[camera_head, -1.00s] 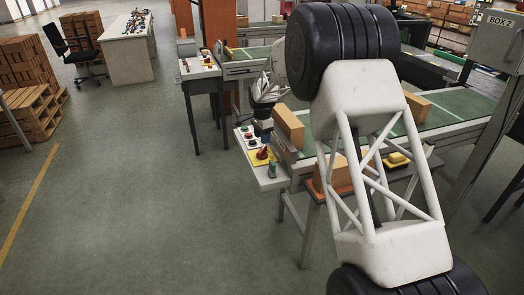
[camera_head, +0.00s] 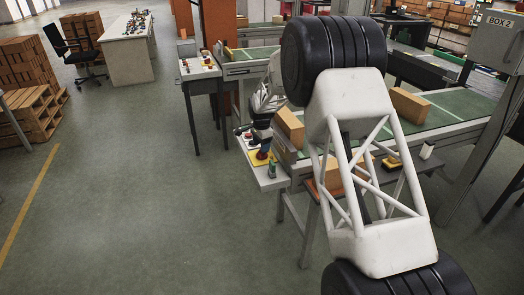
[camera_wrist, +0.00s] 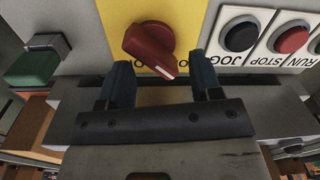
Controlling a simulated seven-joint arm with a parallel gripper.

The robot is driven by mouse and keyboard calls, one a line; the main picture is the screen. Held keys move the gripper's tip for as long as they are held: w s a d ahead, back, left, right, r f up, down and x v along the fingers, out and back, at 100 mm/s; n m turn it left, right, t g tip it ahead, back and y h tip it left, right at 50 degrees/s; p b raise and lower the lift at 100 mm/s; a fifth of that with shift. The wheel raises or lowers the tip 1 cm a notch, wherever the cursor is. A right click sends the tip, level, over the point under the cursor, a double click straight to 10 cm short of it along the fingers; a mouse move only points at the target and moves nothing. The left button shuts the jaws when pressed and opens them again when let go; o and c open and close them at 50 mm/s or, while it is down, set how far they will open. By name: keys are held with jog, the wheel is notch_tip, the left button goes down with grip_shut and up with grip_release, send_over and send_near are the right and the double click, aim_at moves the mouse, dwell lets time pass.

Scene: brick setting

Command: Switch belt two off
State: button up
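A red rotary knob (camera_wrist: 150,45) with a white mark sits on a yellow plate (camera_wrist: 112,14) in the wrist view. Its mark points down and to the right; the lettering beneath is partly hidden. My gripper (camera_wrist: 162,64) is open, its two dark fingers apart at the lower left and right of the knob, with nothing held. In the head view my gripper (camera_head: 258,138) is over the near control panel (camera_head: 272,184), which stands at the belt's near end. The yellow plate also shows there (camera_head: 257,160); the knob is mostly hidden by the gripper.
Right of the knob are a black JOG button (camera_wrist: 240,36) and a red button (camera_wrist: 291,38) by RUN and STOP labels. A green part (camera_wrist: 34,66) is at left. A box (camera_head: 290,127) stands on the belt (camera_head: 455,104) by the panel. A second panel (camera_head: 197,68) stands behind.

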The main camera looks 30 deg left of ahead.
jog(key=shift+o, duration=0.2)
jog(key=shift+g, duration=0.3)
jog(key=f, duration=0.2)
jog(key=d+f, duration=0.1)
jog(key=f, duration=0.1)
jog(key=shift+s, duration=0.35)
jog(key=shift+d, duration=0.1)
jog(key=shift+c, duration=1.3)
jog(key=o, duration=0.4)
jog(key=shift+c, duration=0.9)
jog(key=r, duration=0.2)
jog(key=shift+w+a+r, duration=0.45)
jog(key=shift+a+r, duration=0.05)
jog(key=shift+r, duration=1.2)
jog(key=shift+a+r, duration=0.15)
jog(key=shift+r, duration=3.55)
notch_tip(320, 180, up, 8)
send_over(263, 155)
jog(key=w+a, duration=0.1)
jog(key=shift+w+a+f, duration=0.1)
jog(key=shift+a, duration=0.05)
